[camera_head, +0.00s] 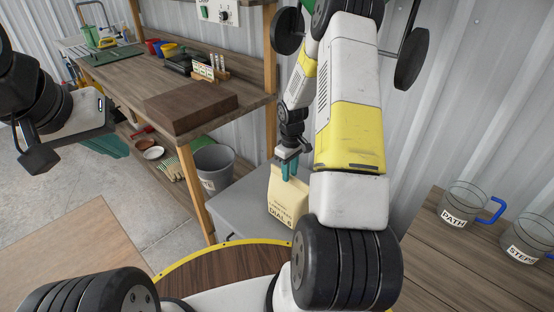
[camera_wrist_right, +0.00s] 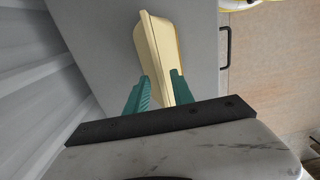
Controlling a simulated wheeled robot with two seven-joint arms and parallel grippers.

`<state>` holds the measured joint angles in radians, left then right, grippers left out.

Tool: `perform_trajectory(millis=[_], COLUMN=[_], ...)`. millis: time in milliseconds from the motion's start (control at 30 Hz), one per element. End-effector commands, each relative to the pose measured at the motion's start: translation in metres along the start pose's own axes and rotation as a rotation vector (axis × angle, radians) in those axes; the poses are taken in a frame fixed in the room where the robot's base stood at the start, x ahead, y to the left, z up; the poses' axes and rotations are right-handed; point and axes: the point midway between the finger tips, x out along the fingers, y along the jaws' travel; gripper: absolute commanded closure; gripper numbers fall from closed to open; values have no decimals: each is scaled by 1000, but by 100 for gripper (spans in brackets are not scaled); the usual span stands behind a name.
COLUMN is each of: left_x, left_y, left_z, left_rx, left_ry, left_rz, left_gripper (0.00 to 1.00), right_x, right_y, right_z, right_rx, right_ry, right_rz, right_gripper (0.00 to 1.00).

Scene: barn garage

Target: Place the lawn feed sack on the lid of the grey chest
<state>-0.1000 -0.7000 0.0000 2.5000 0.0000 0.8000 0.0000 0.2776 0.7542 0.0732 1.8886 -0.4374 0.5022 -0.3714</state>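A cream sack (camera_head: 287,200) with dark print, not fully readable, is upright over the grey chest's lid (camera_head: 238,207) in the head view. My right gripper (camera_head: 289,166) reaches down to the sack's top. In the right wrist view, its teal fingers (camera_wrist_right: 160,92) lie on either side of the sack (camera_wrist_right: 156,50) and appear closed on it. The grey lid (camera_wrist_right: 195,60) lies behind the sack there; I cannot tell whether the sack's base touches it. My left gripper (camera_head: 108,147) hangs at the left, away from the sack; its finger gap is unclear.
A wooden workbench (camera_head: 130,75) with a dark brown block (camera_head: 190,105) stands left of the chest. A grey bucket (camera_head: 213,168) is beneath it. At right, a wooden surface (camera_head: 450,255) holds glass jugs (camera_head: 462,205). Corrugated wall (camera_head: 465,110) is close behind my right arm.

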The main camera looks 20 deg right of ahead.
Motion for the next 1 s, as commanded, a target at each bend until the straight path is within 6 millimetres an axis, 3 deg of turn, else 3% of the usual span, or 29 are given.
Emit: perform_trajectory(millis=[333, 667, 767, 867, 1000], left_x=[0, 0, 0, 0, 0], left_y=[0, 0, 0, 0, 0], left_z=[0, 0, 0, 0, 0], left_rx=[0, 0, 0, 0, 0], left_ry=[0, 0, 0, 0, 0], left_rz=[0, 0, 0, 0, 0], left_gripper=[100, 100, 100, 100, 100], right_x=[-75, -116, -148, -195, -259], right_y=[0, -3, -13, -32, -71], right_z=[0, 0, 2, 9, 30], right_rx=[0, 7, 34, 86, 174], right_ry=[3, 10, 39, 90, 184], right_rz=[2, 8, 30, 60, 87], right_gripper=[71, 71, 71, 71, 71])
